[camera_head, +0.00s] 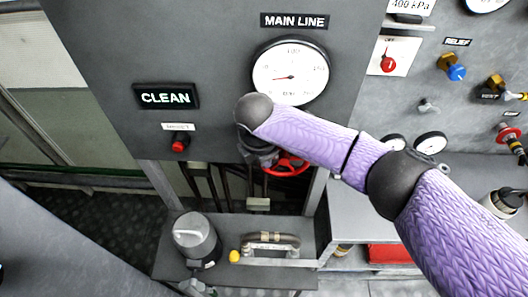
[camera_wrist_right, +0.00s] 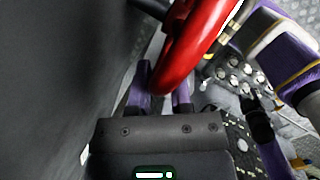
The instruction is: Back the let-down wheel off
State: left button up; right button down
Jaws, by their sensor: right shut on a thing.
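The red let-down wheel (camera_head: 289,167) sits below the main line gauge (camera_head: 290,72), under the grey panel's lower edge. My right arm crosses in front and hides part of it. My right gripper's two purple fingers (camera_wrist_right: 162,85) stand on either side of the wheel's red rim (camera_wrist_right: 195,42) in the right wrist view. It is shut on the rim. In the head view the fingers are hidden behind the dark wrist. The gauge's red needle points left, to the low side. My left gripper is not in view.
A lit CLEAN sign (camera_head: 166,96) and a red button (camera_head: 180,146) are left of the gauge. A grey canister (camera_head: 196,240) and a handled fitting (camera_head: 271,243) stand on the low shelf below. Valves and small gauges (camera_head: 430,143) fill the right side.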

dwell(0.3)
jog(key=c, duration=0.6)
grip_release()
jog(key=shift+w+a+f, duration=0.1)
jog(key=v, duration=1)
